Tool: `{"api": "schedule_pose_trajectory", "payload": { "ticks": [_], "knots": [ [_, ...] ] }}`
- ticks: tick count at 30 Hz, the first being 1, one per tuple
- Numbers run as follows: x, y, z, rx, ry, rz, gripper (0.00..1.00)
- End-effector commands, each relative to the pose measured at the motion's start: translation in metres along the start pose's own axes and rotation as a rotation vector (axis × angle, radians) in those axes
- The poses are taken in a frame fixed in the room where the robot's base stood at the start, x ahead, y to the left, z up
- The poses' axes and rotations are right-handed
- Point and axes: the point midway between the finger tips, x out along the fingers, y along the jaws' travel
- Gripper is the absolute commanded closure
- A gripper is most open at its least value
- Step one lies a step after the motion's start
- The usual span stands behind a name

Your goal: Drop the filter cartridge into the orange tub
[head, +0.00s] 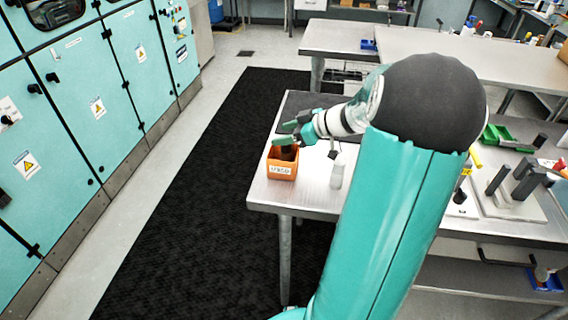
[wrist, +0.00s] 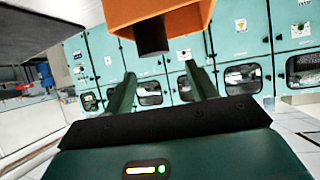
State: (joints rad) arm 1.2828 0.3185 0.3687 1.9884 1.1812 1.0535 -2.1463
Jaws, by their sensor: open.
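The orange tub (head: 281,172) stands at the near left corner of the table, with a white label on its front. A dark cylinder, which looks like the filter cartridge (head: 288,153), shows at the tub's mouth. In the wrist view, which appears upside down, the cartridge (wrist: 152,38) sticks out past the rim of the tub (wrist: 185,20). Its other end is hidden by the tub. My gripper (head: 285,133) is just above the tub, with its green fingers apart. In the wrist view the open gripper (wrist: 160,72) has nothing between its fingers, and the cartridge is beyond their tips.
A white bottle (head: 337,175) stands on the table right of the tub. A dark mat (head: 300,103) lies behind it. A green bin (head: 500,137) and a grey fixture (head: 520,185) are farther right, past my arm. Teal cabinets (head: 75,110) line the left side.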

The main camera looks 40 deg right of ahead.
Motion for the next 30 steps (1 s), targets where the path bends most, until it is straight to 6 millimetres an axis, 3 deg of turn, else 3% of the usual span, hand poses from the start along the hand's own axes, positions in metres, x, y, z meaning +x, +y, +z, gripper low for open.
{"api": "schedule_pose_trajectory", "payload": {
  "ticks": [8,21,30],
  "knots": [
    [-0.019,0.001,0.0,-0.001,-0.001,0.004,0.43],
    [-0.112,0.001,0.0,-0.001,-0.001,0.003,0.43],
    [-0.139,0.0,0.0,0.0,0.0,0.0,0.43]
  ]
}}
